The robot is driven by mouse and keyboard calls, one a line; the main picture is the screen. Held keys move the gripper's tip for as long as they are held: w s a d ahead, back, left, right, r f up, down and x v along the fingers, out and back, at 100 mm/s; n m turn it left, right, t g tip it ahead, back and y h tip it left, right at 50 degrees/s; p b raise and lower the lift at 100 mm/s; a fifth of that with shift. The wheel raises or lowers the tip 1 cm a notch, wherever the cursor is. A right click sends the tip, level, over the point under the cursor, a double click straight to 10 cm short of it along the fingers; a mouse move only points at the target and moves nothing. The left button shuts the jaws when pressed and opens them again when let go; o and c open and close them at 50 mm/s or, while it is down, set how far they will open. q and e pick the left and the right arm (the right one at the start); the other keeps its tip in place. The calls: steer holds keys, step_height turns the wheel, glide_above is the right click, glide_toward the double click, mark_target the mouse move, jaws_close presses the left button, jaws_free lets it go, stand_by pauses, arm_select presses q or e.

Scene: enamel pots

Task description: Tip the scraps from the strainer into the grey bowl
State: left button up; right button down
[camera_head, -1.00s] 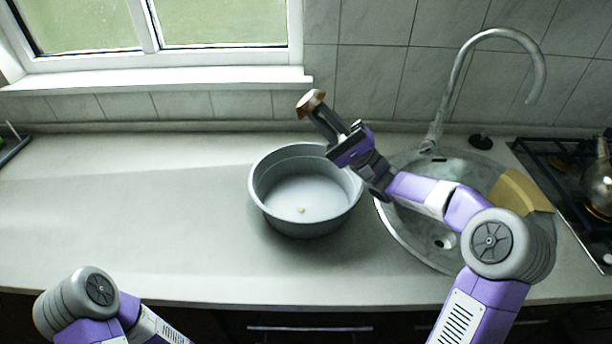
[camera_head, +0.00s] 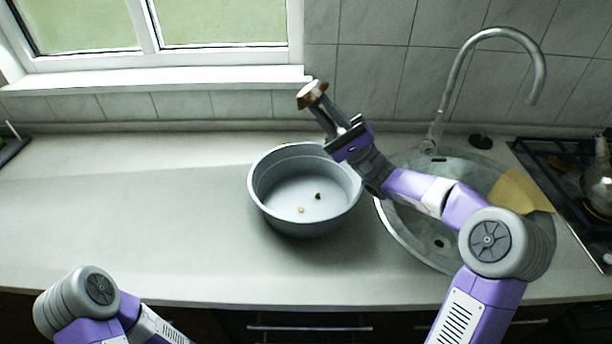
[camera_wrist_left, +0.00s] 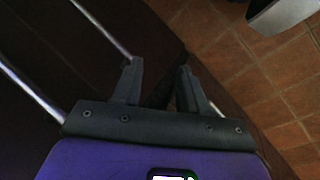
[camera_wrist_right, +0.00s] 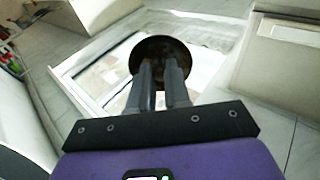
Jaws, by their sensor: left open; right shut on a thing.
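The strainer (camera_head: 312,94) is a small brown cup with a pale edge, held tilted above the back rim of the grey bowl. My right gripper (camera_head: 328,116) is shut on it; its handle is mostly hidden by the fingers. In the right wrist view the strainer's dark round body (camera_wrist_right: 160,48) shows beyond the fingertips (camera_wrist_right: 160,78). The grey bowl (camera_head: 300,229) stands upright on the counter. A light scrap (camera_head: 301,210) and a dark scrap (camera_head: 318,196) lie on its floor. I cannot see inside the strainer. My left gripper (camera_wrist_left: 159,72) is open and empty, below the counter front.
A round sink (camera_head: 400,228) with a curved tap (camera_head: 540,70) lies right of the bowl, with a tan piece (camera_head: 515,190) over it. A stove with a kettle (camera_head: 597,185) is at the far right. The counter (camera_head: 120,215) left of the bowl is clear.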

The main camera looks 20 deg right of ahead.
steer(key=shift+a+r, duration=0.1)
steer(key=shift+r, duration=0.3)
